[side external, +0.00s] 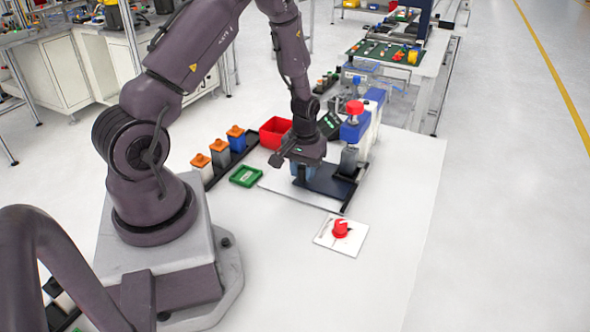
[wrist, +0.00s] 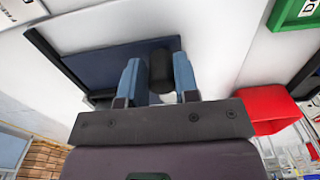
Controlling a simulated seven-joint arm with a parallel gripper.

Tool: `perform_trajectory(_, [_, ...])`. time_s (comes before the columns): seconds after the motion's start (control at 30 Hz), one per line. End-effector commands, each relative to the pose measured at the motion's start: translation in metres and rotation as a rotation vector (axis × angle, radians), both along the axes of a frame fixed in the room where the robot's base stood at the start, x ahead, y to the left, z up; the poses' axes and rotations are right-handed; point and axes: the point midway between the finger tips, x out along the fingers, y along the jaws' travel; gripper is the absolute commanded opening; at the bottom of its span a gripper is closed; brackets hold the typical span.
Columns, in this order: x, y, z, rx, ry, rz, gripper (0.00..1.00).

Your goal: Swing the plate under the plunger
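The dark blue plate (side external: 328,182) lies in a black frame on the white table, under and to the right of my gripper in the side view. It also shows in the wrist view (wrist: 100,66). The press (side external: 355,129) with a red top stands behind it, and its grey plunger (side external: 348,160) hangs near the plate's right part. My gripper (side external: 301,172) points down at the plate's left side. In the wrist view its two blue fingers (wrist: 158,78) stand apart on either side of a black upright knob (wrist: 160,70). Whether they press on it is unclear.
A red bin (side external: 275,132) and a green tray (side external: 246,175) lie left of the plate. Several orange-topped blocks (side external: 219,152) stand in a black rack. A white card with a red piece (side external: 341,230) lies in front. The table's right side is clear.

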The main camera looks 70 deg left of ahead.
Motion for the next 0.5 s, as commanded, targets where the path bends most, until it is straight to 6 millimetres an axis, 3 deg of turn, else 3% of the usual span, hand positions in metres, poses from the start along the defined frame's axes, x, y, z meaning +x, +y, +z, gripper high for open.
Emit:
perform_trajectory(0.03, [0.007,-0.002,0.002,0.001,-0.016,-0.009,0.38])
perform_trajectory(0.07, [0.007,-0.003,0.002,0.001,-0.016,-0.009,0.45])
perform_trajectory(0.33, [0.004,-0.002,0.001,0.001,-0.009,-0.006,0.45])
perform_trajectory(0.5, [0.004,-0.001,0.012,0.001,-0.009,-0.005,0.45])
